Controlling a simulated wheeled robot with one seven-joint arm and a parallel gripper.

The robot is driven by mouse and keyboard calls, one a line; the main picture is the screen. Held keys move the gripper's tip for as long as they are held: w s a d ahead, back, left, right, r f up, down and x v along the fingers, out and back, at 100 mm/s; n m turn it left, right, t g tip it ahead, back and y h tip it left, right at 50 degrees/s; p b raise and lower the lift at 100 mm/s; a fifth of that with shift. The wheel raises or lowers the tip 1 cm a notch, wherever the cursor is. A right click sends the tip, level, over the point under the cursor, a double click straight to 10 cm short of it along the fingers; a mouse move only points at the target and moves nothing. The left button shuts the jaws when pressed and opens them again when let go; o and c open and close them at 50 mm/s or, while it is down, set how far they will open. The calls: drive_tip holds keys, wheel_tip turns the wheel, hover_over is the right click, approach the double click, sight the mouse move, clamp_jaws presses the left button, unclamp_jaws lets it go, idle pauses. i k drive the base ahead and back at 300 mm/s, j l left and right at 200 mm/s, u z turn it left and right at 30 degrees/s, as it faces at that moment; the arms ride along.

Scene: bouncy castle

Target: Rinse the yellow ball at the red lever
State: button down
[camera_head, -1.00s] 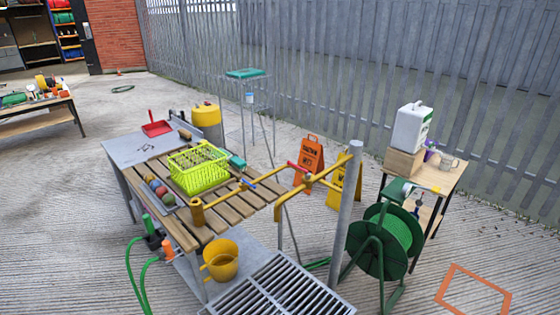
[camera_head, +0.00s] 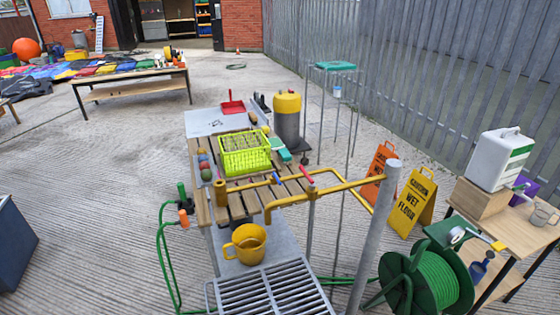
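The red lever (camera_head: 306,174) sits on top of the yellow pipe (camera_head: 345,186) that runs from the grey post over the front of the slatted table. A blue lever (camera_head: 276,179) is on the same pipe, further left. Several small balls (camera_head: 204,164) lie in a row at the left edge of the table; I make out reddish and green ones, but no ball I can clearly tell is yellow. A small yellowish thing (camera_head: 253,117) lies near the grey board, too small to identify. My gripper is not in view.
A lime basket (camera_head: 244,152) stands on the slatted table (camera_head: 201,208). The grey post (camera_head: 376,230), green hose reel (camera_head: 438,284) and wet-floor signs (camera_head: 412,204) crowd the right. Concrete at left is mostly clear.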

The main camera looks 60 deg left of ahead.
sight(306, 174)
drive_tip(key=i+u, duration=0.15)
drive_tip(key=u, duration=0.25)
drive_tip(key=i+u, duration=0.1)
drive_tip(key=u, duration=0.35)
drive_tip(key=i+l+u, duration=0.1)
drive_tip(key=u, duration=0.3)
drive_tip(key=i+l+u, duration=0.1)
drive_tip(key=u, duration=0.35)
drive_tip(key=i+l+u, duration=0.15)
drive_tip(key=u, duration=0.25)
drive_tip(key=i+l+u, duration=0.1)
drive_tip(key=u, duration=0.35)
drive_tip(key=i+l+u, duration=0.1)
drive_tip(key=u, duration=0.4)
drive_tip(key=i+l+u, duration=0.2)
drive_tip(key=u, duration=0.25)
drive_tip(key=i+l+u, duration=0.1)
drive_tip(key=u, duration=0.4)
drive_tip(key=l, duration=0.1)
